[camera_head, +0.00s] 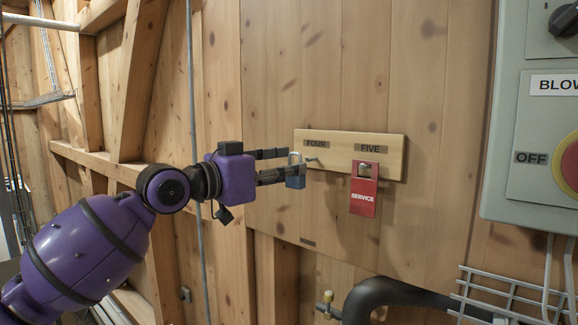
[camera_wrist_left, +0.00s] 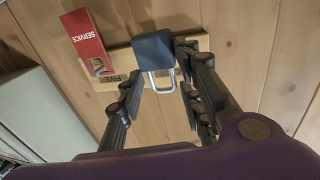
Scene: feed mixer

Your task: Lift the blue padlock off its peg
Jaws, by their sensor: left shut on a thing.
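The blue padlock (camera_head: 296,182) hangs upright between the fingertips of my left gripper (camera_head: 284,164), in front of the left end of the wooden peg board (camera_head: 338,145). The gripper is shut on it. A short peg (camera_head: 312,160) shows just right of the padlock's shackle, below the FOUR label. I cannot tell whether the shackle is still around the peg's tip. In the left wrist view, the padlock's dark body (camera_wrist_left: 153,47) and silver shackle (camera_wrist_left: 161,81) show between the fingers (camera_wrist_left: 158,82). My right gripper is out of view.
A grey switch box (camera_head: 530,140) stands out at the right. A black pipe (camera_head: 385,295) and wire rack (camera_head: 510,295) lie below.

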